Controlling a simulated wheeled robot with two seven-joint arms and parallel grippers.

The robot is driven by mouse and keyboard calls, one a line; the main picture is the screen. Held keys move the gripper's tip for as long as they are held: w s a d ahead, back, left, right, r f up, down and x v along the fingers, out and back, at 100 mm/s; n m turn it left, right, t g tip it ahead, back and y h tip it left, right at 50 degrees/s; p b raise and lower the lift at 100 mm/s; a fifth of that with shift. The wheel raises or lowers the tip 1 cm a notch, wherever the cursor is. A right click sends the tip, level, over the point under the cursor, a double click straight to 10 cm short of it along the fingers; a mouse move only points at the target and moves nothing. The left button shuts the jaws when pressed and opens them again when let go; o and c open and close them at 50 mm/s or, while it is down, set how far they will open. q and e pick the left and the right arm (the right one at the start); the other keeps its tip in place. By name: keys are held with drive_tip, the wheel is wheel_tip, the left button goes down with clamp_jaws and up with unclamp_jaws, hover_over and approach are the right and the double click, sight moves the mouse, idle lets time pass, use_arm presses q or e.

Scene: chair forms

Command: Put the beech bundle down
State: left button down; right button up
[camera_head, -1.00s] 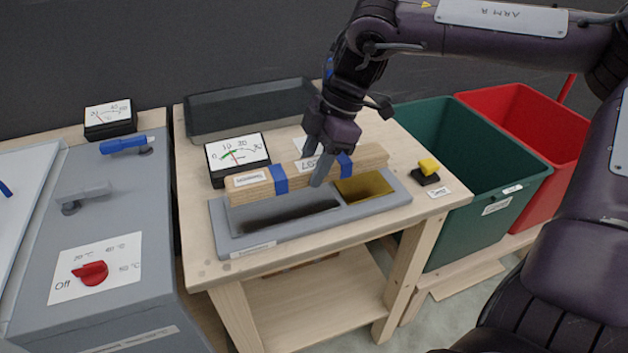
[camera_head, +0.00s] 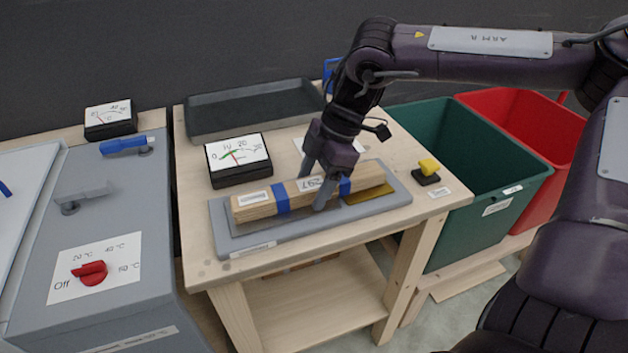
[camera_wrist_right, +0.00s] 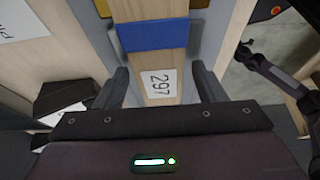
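The beech bundle (camera_head: 312,190), pale wood strips with two blue bands and a white label reading 297, lies lengthwise on the grey fixture (camera_head: 233,245) on the wooden table. It covers most of the fixture's dark recess and part of its yellow recess (camera_head: 368,195). My right gripper (camera_head: 315,188) is around the middle of the bundle, one finger on each long side. In the right wrist view the bundle (camera_wrist_right: 158,65) sits between the fingers (camera_wrist_right: 160,75), with a gap on both sides, so the gripper is open. My left gripper is not in view.
A gauge (camera_head: 238,160) stands close behind the bundle's left end, with a dark tray (camera_head: 205,125) farther back. A yellow-topped button (camera_head: 428,170) is at the right. Green (camera_head: 455,130) and red (camera_head: 545,120) bins stand beyond. A grey cabinet (camera_head: 120,215) with a red knob is at the left.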

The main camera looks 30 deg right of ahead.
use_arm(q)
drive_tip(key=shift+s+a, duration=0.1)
use_arm(e)
drive_tip(key=shift+r, duration=0.1)
drive_tip(key=shift+d+r, duration=0.1)
drive_tip(key=shift+r, duration=0.2)
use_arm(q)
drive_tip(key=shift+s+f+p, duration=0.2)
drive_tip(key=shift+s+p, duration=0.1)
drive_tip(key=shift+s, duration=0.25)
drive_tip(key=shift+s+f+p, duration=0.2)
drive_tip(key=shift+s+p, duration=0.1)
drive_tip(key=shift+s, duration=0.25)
use_arm(e)
drive_tip(key=v, duration=1.1)
drive_tip(key=shift+r, duration=0.2)
drive_tip(key=shift+s+d, duration=0.1)
